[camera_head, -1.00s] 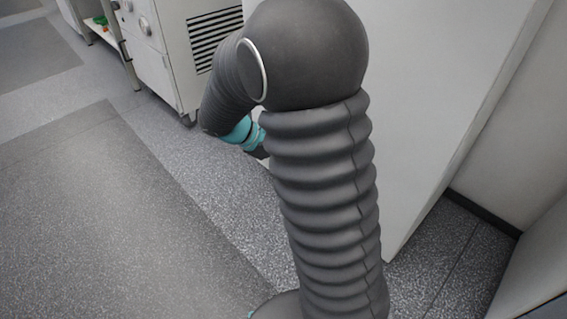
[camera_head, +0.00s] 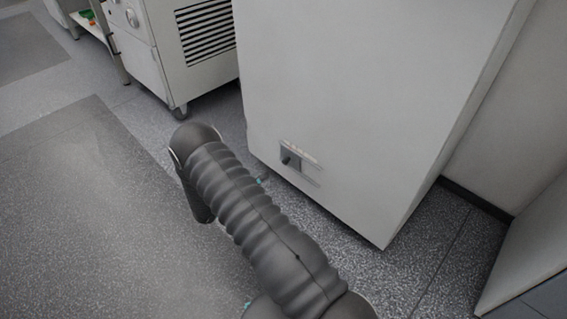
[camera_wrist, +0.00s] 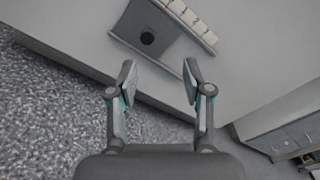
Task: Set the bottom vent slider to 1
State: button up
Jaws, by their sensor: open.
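The bottom vent slider (camera_head: 288,158) is a dark plate with a round knob, low on the front of a large white cabinet (camera_head: 340,80). In the wrist view the slider plate (camera_wrist: 133,22) is at the top, with a round black knob (camera_wrist: 147,38) on it. A pale strip with small red marks (camera_wrist: 190,20) runs beside it; I cannot read its numbers. My gripper (camera_wrist: 158,80) is open and empty, its fingertips apart from the knob and below it in the wrist picture. In the head view my arm hides the gripper.
Speckled grey floor (camera_head: 90,220) lies clear to the left of the cabinet. A wheeled white unit with a black grille (camera_head: 205,30) stands at the back left. A wall (camera_head: 500,130) is close on the cabinet's right. Grey drawers (camera_wrist: 290,135) show at lower right in the wrist view.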

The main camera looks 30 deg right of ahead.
aim_at(283, 162)
jog(key=shift+n+t, duration=0.5)
jog(key=shift+n, duration=0.2)
jog(key=x, duration=0.4)
jog(key=f+x, duration=0.1)
jog(key=x, duration=0.4)
jog(key=f+x, duration=0.1)
jog(key=x, duration=0.3)
jog(key=shift+w+d+f, duration=0.15)
jog(key=shift+w, duration=0.05)
grip_shut()
